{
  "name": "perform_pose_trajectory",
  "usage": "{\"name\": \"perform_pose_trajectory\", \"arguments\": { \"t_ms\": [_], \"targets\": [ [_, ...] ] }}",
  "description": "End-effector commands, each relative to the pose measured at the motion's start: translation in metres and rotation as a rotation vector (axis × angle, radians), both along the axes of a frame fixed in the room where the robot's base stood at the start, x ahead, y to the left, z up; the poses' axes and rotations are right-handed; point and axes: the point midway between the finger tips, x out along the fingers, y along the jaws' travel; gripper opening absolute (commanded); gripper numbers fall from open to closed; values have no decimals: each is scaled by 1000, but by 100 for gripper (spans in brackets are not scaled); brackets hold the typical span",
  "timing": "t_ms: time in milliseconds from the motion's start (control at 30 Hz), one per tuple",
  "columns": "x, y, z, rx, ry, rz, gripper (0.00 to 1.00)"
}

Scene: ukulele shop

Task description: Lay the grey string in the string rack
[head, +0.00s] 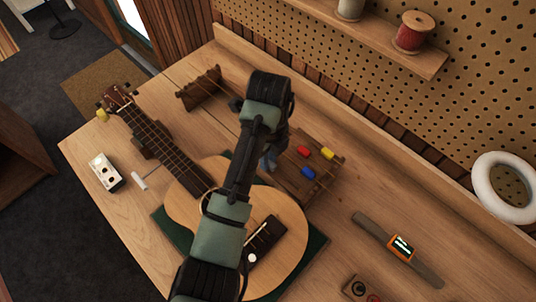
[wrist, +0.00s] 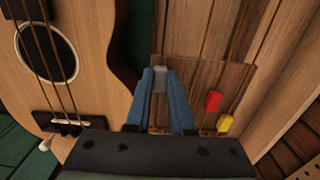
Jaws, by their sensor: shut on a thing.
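My gripper (wrist: 161,100) has blue fingers shut on the small grey end piece of the grey string (wrist: 159,76). In the head view, my gripper (head: 268,160) is at the left side of a wooden block of the string rack (head: 318,184), partly hidden by my arm. Red, yellow and blue end pieces lie on this block; the wrist view shows the red (wrist: 213,100) and yellow (wrist: 225,123) ones to the right of my fingers. Thin strings run away from them. A dark notched wooden piece (head: 200,90) stands farther off. Whether the grey piece touches the block is unclear.
A ukulele (head: 188,212) lies on a green mat (head: 168,232), close left of my gripper. A tuner with a strap (head: 400,247) lies at right. A white box (head: 105,172) and white cylinder (head: 138,180) lie at left. A pegboard wall (head: 400,120) rises behind the bench.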

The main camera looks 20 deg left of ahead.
Motion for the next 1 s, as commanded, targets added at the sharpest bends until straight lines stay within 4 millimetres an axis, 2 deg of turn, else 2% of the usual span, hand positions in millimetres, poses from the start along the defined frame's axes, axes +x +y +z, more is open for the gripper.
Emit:
{"name": "perform_pose_trajectory", "arguments": {
  "t_ms": [100,133,300,500,600,633,1000],
  "targets": [
    [0,0,0,0,0,0,0],
    [0,0,0,0,0,0,26],
    [0,0,0,0,0,0,56],
    [0,0,0,0,-1,0,56],
    [0,0,0,0,0,0,72],
    [0,0,0,0,0,0,73],
    [0,0,4,0,-1,0,73]
  ]
}}
